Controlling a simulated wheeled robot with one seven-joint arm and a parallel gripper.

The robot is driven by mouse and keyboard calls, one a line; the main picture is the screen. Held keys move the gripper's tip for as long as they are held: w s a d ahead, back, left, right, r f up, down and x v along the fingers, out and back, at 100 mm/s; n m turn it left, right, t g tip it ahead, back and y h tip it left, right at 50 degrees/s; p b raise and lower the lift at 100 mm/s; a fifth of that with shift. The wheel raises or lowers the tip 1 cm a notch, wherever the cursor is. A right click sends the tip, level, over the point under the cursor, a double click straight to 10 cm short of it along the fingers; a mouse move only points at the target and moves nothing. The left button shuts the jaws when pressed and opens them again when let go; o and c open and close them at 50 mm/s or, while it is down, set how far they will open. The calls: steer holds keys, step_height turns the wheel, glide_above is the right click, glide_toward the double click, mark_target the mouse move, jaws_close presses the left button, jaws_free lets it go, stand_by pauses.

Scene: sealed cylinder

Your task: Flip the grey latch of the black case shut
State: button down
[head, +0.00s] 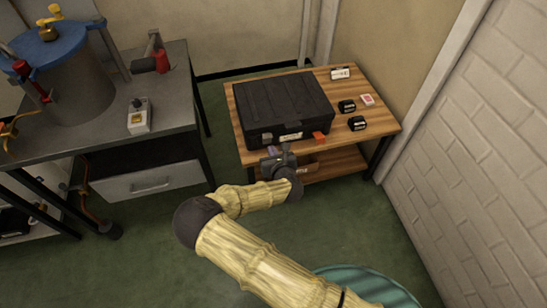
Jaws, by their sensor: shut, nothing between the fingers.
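The black case (284,102) lies closed on the wooden table, its ribbed lid facing up. Its front side carries a pale label (291,136). My gripper (271,151) is shut and empty, just in front of the case's front side, left of the label. The grey latch cannot be made out clearly; the gripper and the small scale hide detail there. I cannot tell whether the gripper touches the case.
An orange-red piece (319,137) is at the case's front right. Small black items (357,123), a pink-and-white box (367,100) and a white item (340,74) sit on the wooden table (383,122). A metal bench (175,113) with a large cylinder (65,75) stands left. Green floor lies between.

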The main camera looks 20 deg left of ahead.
steer(key=shift+r+p, duration=0.45)
steer(key=shift+r, duration=0.25)
steer(key=r+p+v, duration=0.2)
steer(key=p+v, duration=0.1)
steer(key=v, duration=1)
steer(key=shift+w+a, duration=0.25)
steer(key=shift+a, duration=0.15)
steer(key=shift+w, duration=0.2)
